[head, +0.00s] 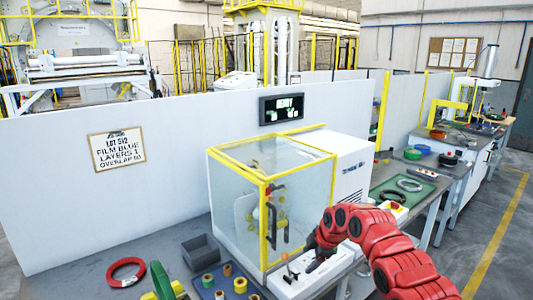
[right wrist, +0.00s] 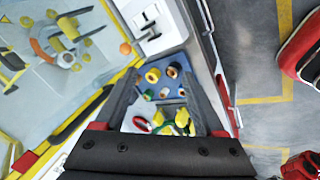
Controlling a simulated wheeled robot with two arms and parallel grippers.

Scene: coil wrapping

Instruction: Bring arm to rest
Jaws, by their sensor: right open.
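My right arm (head: 388,252) is red and comes in from the lower right in the head view. Its gripper (head: 313,256) is over the white control panel (head: 300,285) in front of the wrapping machine. In the right wrist view the two dark fingers of the right gripper (right wrist: 160,75) are spread apart with nothing held between them. Between them, farther off, a blue tray (right wrist: 150,78) with several small rolls shows. My left gripper is not in view.
The clear, yellow-framed machine enclosure (head: 240,195) stands close beside the gripper. A side bench holds a green mat (head: 420,202) with rings. Open floor (head: 500,240) lies at right.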

